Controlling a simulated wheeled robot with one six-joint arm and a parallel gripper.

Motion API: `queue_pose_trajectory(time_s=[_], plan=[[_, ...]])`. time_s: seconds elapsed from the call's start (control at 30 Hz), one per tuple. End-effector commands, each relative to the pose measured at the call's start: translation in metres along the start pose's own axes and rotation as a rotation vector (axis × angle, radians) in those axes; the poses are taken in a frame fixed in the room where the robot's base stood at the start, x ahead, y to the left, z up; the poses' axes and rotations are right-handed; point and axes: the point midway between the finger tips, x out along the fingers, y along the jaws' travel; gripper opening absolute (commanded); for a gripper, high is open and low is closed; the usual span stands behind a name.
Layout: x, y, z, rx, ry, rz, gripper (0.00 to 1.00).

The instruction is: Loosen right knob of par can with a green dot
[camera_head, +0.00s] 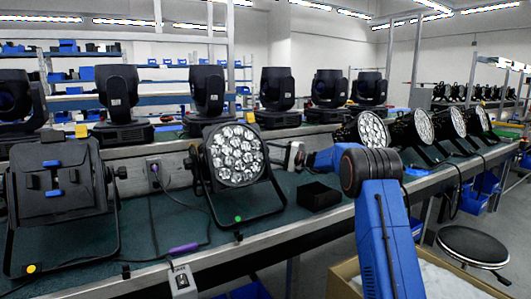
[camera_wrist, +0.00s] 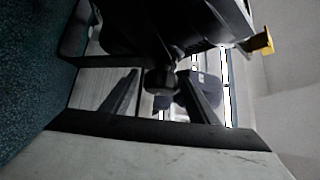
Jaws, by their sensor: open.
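The par can (camera_head: 236,155) with a green dot (camera_head: 238,218) on its bracket stands on the bench, its round lens array facing me. My gripper (camera_head: 286,155) is at its right side, and the right knob cannot be made out there in the head view. In the wrist view a dark round knob (camera_wrist: 162,82) lies between the two fingers of my gripper (camera_wrist: 160,76), below the dark lamp body (camera_wrist: 165,22). The fingers are open, with a gap visible on each side of the knob.
A dark fixture with a yellow dot (camera_head: 31,268) stands at the left. A small black box (camera_head: 319,196) lies on the bench (camera_head: 290,222) below my arm. More par cans (camera_head: 373,130) stand to the right. A cable with a purple part (camera_head: 184,249) runs along the front.

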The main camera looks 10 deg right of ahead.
Motion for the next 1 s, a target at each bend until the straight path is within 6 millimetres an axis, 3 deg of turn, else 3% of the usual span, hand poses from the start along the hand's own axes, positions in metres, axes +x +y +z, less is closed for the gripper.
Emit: queue_pose_trajectory(time_s=[0.17,0.33,0.37,1.0], plan=[[-0.0001,-0.0001,-0.0001,0.0,0.0,0.0,0.54],[-0.0002,-0.0001,-0.0001,0.0,0.0,0.0,0.16],[-0.0002,-0.0001,-0.0001,0.0,0.0,0.0,0.13],[-0.0007,-0.0002,-0.0002,-0.087,0.001,-0.097,0.13]])
